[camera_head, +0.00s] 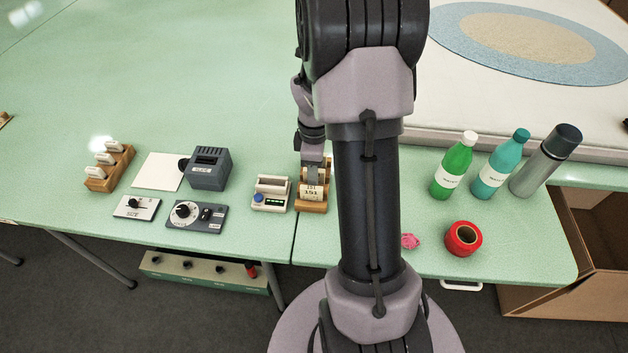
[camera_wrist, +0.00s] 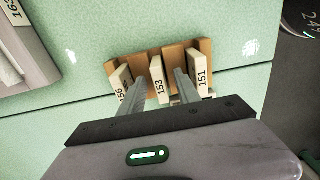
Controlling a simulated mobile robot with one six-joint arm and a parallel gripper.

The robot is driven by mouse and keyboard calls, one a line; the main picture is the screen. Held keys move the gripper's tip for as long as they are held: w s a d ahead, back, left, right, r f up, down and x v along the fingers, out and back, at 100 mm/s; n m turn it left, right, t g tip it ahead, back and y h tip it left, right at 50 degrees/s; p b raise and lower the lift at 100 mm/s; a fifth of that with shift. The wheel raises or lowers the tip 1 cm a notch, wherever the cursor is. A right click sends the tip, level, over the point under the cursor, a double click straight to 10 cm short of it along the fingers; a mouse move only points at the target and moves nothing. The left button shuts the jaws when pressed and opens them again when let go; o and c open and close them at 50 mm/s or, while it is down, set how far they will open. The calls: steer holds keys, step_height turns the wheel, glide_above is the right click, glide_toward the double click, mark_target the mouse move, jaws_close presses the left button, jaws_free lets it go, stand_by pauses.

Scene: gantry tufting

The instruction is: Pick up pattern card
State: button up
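A wooden rack (camera_wrist: 192,49) holds pattern cards upright in a row, numbered 156 (camera_wrist: 121,82), 153 (camera_wrist: 157,80) and 151 (camera_wrist: 204,82) in the wrist view. My gripper (camera_wrist: 159,76) is open above the rack. Its two fingers are apart, with card 153 between them and a gap visible on each side. Cards 156 and 151 stand outside the fingers. The lower parts of the cards are hidden by the gripper body. In the head view the rack (camera_head: 312,206) sits near the table's front edge, partly covered by my arm.
A pale device (camera_head: 271,193) stands left of the rack; a device at the wrist view's left holds card 163 (camera_wrist: 14,12). Further left are a dark grey box (camera_head: 211,168) and dial panel (camera_head: 197,216). Bottles (camera_head: 454,166) and red tape (camera_head: 463,239) stand right.

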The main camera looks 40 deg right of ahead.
jaws_close()
